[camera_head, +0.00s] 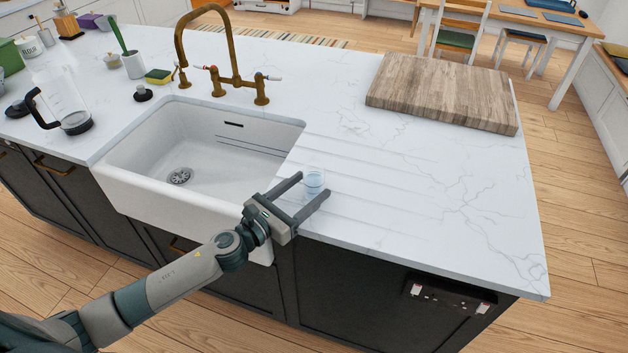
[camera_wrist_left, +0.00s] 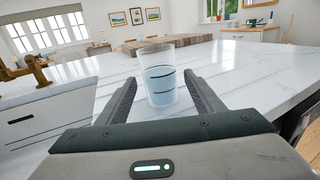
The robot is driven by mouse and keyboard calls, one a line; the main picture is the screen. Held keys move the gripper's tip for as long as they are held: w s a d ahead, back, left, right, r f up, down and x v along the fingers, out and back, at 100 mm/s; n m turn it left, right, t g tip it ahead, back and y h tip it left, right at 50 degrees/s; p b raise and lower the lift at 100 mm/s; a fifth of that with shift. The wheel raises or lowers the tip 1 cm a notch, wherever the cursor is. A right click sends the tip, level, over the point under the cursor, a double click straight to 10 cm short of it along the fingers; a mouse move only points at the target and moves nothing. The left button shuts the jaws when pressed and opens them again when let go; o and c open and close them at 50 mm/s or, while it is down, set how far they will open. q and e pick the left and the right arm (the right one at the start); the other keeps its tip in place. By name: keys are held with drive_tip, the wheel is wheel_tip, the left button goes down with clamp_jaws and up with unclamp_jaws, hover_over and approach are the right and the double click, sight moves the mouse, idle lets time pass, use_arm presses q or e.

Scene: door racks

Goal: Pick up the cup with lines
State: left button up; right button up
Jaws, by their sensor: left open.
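The cup with lines (camera_head: 314,180) is a small clear cup with dark lines around it. It stands upright on the white marble counter, just right of the sink. In the left wrist view the cup (camera_wrist_left: 159,76) is in front of my left gripper (camera_wrist_left: 164,88), with a finger on each side. My left gripper (camera_head: 312,188) is open, its two fingers reaching to either side of the cup, with gaps visible between fingers and cup in the wrist view. My right gripper is not in view.
The white sink (camera_head: 268,142) with a brass faucet (camera_head: 234,80) lies left of the cup. A wooden board (camera_head: 440,92) lies at the back right. A glass jug (camera_head: 66,103) stands at the far left. The counter right of the cup is clear.

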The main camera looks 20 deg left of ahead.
sight(306, 177)
use_arm(q)
drive_tip(key=shift+c, duration=0.6)
drive_tip(key=c, duration=1.2)
drive_tip(key=shift+r, duration=0.45)
drive_tip(key=shift+r, duration=1.65)
drive_tip(key=s+d+r, duration=0.2)
drive_tip(key=d+r, duration=0.4)
drive_tip(key=d, duration=0.5)
drive_tip(key=shift+d+r, duration=0.15)
drive_tip(key=shift+r, duration=0.25)
drive_tip(key=shift+s, duration=0.1)
